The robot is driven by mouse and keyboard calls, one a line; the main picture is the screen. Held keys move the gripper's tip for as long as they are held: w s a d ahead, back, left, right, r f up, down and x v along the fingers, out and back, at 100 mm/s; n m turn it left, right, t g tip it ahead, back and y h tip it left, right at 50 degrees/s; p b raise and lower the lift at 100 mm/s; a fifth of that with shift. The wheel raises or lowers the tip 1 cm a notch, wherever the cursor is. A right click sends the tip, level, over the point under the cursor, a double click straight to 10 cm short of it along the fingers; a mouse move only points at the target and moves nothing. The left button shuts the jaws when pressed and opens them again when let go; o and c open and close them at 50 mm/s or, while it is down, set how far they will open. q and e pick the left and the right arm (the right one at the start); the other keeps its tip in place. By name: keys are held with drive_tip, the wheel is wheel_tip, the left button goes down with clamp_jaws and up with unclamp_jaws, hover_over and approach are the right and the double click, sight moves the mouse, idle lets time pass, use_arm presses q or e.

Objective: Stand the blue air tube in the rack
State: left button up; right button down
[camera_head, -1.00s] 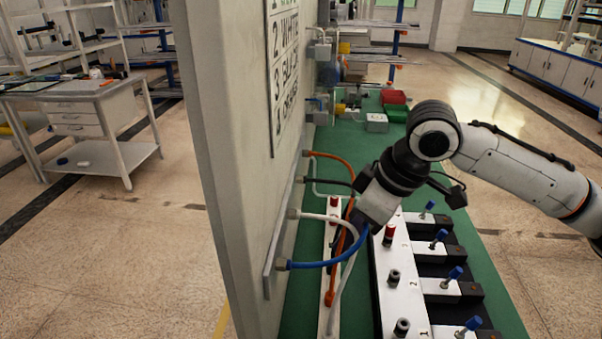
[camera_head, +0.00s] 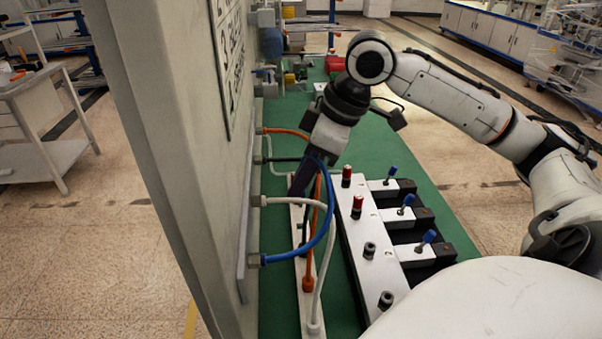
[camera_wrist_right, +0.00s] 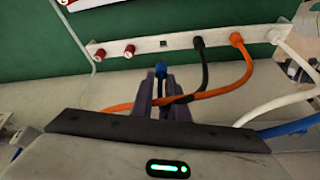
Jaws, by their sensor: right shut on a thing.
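The blue air tube (camera_head: 325,232) runs from the lowest wall port in the head view and arcs up to my right gripper (camera_head: 298,188). In the right wrist view my right gripper (camera_wrist_right: 161,84) is shut on the tube, whose blue end (camera_wrist_right: 161,68) shows between the dark fingers. The rack (camera_head: 296,215) is a long white strip beside the wall. In the wrist view the rack (camera_wrist_right: 180,42) has an empty square hole (camera_wrist_right: 163,42) between a red cap and the black tube. The blue end appears apart from that hole. My left gripper is out of view.
A black tube (camera_wrist_right: 203,65), orange tube (camera_wrist_right: 245,62) and white tube (camera_wrist_right: 285,60) stand in the rack. The orange tube passes close by my fingers. A white valve block (camera_head: 362,235) lies to the right; the wall panel (camera_head: 175,150) stands to the left.

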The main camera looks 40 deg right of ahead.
sight(301, 200)
wheel_tip(301, 200, down, 3)
drive_tip(key=shift+b, duration=0.85)
drive_tip(key=shift+f+b, duration=0.3)
drive_tip(key=shift+f, duration=0.35)
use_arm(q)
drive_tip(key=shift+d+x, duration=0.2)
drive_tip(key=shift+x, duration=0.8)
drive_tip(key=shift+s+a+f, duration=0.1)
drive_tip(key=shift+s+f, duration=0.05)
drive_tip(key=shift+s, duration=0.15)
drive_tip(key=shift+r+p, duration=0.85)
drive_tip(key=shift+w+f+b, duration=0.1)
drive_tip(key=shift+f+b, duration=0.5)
use_arm(e)
drive_tip(key=shift+f, duration=1.4)
drive_tip(key=c, duration=1.6)
unclamp_jaws()
drive_tip(key=shift+c, duration=0.2)
